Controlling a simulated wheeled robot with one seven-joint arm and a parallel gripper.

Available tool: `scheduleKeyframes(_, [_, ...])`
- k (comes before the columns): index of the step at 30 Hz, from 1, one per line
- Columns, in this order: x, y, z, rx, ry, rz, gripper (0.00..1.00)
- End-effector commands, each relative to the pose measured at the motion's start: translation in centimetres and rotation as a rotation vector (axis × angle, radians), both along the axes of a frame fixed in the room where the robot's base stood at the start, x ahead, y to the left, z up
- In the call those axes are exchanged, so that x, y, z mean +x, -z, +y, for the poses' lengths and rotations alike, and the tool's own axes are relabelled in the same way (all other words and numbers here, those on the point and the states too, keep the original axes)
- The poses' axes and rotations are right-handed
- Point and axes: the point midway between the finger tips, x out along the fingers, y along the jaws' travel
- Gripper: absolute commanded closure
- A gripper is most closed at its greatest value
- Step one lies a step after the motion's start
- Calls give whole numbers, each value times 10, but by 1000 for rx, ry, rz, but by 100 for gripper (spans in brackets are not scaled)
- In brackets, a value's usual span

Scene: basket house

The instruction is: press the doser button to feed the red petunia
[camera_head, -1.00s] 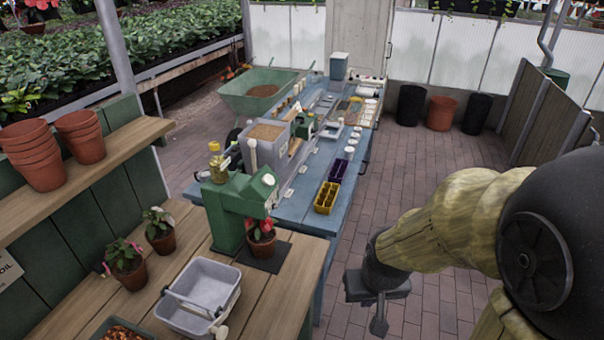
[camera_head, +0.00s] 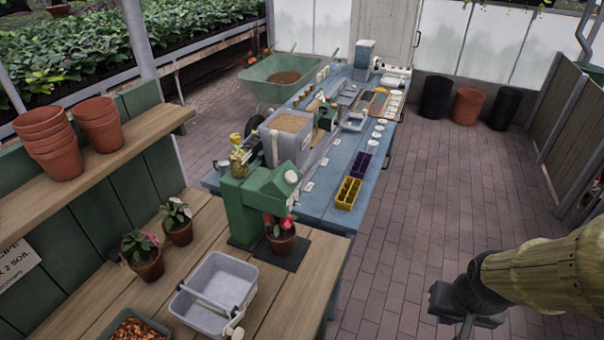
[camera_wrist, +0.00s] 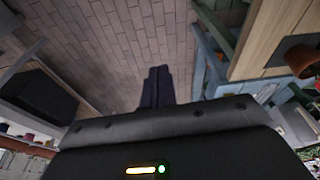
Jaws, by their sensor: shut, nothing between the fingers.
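The green doser (camera_head: 247,207) stands on the wooden bench, with a round pale button (camera_head: 291,176) on its upper right front. A potted red petunia (camera_head: 281,234) stands under the doser's head on a dark mat (camera_head: 283,253). My gripper (camera_head: 465,330) is at the lower right over the brick floor, well to the right of the doser and apart from everything. In the wrist view its fingers (camera_wrist: 157,87) are together with nothing between them, pointing toward the floor. A terracotta pot (camera_wrist: 302,60) shows at the right edge there.
A grey handled basket (camera_head: 217,292), a tray of brown pellets (camera_head: 137,328) and two potted plants (camera_head: 160,245) share the wooden bench (camera_head: 283,305). A shelf (camera_head: 100,158) with stacked pots is at left. A cluttered blue table (camera_head: 322,202) lies behind.

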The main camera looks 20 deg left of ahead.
Motion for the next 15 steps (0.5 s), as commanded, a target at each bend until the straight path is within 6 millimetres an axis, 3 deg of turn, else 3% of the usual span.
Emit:
scheduleKeyframes(10, [9,-7,5,-1,-18,-23,100])
scheduleKeyframes(15, [52,-33,28,4,-107,-142,100])
